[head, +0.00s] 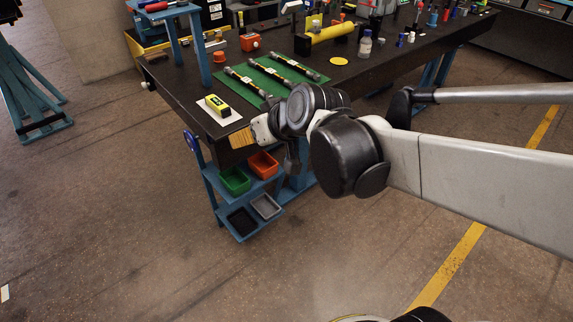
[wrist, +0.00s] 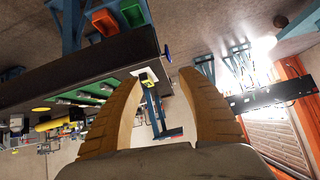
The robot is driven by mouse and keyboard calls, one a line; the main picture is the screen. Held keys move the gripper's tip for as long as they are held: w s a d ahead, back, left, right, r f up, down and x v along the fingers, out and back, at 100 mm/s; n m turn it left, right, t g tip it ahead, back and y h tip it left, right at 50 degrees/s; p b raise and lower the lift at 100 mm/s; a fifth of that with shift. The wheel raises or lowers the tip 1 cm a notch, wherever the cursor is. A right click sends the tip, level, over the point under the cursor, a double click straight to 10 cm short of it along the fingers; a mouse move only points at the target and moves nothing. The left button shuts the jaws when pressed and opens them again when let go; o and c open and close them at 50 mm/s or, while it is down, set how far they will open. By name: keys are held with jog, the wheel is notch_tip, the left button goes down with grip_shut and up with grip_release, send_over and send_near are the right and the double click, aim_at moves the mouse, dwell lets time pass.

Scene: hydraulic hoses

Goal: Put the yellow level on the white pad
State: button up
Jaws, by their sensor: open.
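The yellow level (head: 217,102) lies on the white pad (head: 230,118) at the near left corner of the dark workbench. In the wrist view the level (wrist: 149,81) and a bit of the white pad (wrist: 140,72) show small between my fingertips. My gripper (head: 241,138) is just off the bench's near edge, to the lower right of the level, and holds nothing. The wrist view shows its two tan fingers (wrist: 158,76) spread apart. The gripper does not touch the level.
A green mat (head: 265,90) with hoses lies beside the pad. An orange cap (head: 219,57), a yellow cylinder (head: 330,33) and bottles stand farther back. A blue post (head: 200,50) rises behind the pad. Green (head: 234,180) and orange (head: 263,164) bins sit on a shelf below.

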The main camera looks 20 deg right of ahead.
jog(key=s+d+f+m+g+h, duration=0.1)
jog(key=s+d+f, duration=0.1)
jog(key=s, duration=0.6)
jog(key=s+d+f+m+g+h, duration=0.1)
jog(key=s+d+h, duration=0.1)
jog(key=s, duration=0.5)
jog(key=shift+s+d+f, duration=0.4)
jog(key=shift+d, duration=0.3)
dwell(0.9)
